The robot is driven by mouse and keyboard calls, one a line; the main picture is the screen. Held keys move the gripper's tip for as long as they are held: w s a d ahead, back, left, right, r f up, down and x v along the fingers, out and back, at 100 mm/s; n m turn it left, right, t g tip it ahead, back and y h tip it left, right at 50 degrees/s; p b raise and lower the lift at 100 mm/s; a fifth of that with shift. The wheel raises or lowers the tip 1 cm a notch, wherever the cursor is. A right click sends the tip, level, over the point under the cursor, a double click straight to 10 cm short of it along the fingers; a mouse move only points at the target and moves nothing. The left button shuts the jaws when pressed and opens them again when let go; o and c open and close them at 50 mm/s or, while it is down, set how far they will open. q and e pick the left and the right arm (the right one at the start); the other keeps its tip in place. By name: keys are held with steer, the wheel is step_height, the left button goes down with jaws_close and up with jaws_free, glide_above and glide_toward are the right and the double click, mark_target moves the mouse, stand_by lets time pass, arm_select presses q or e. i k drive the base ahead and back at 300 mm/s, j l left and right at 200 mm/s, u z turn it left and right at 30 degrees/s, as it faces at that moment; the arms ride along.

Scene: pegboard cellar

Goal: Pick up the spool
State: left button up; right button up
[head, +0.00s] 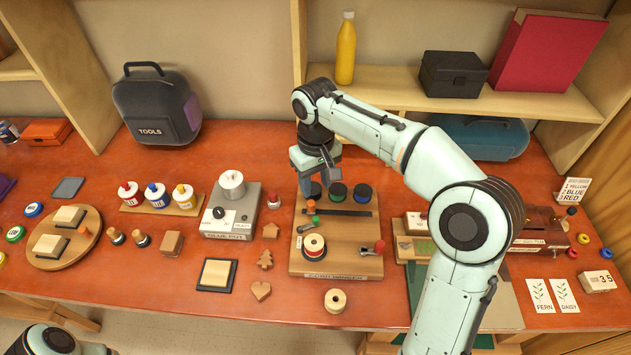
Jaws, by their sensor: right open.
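A bare wooden spool (335,300) stands on the red-brown table at the front, just before the cord winder board (345,265). My right gripper (311,188) is open and points down over the back left of the board, well behind both spools. It partly covers the dark round pieces at the back of the board. I see nothing between its fingers. My left gripper is out of the picture.
A small red-topped crank (379,247) stands right of the red-cord spool. A wooden heart (261,290) and a square pad (216,274) lie left of the bare spool. The blue pot unit (231,215) stands left of the board. The table right beside the bare spool is clear.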

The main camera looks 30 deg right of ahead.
mark_target(317, 250)
steer(key=k+j, duration=0.75)
steer(key=k, duration=0.1)
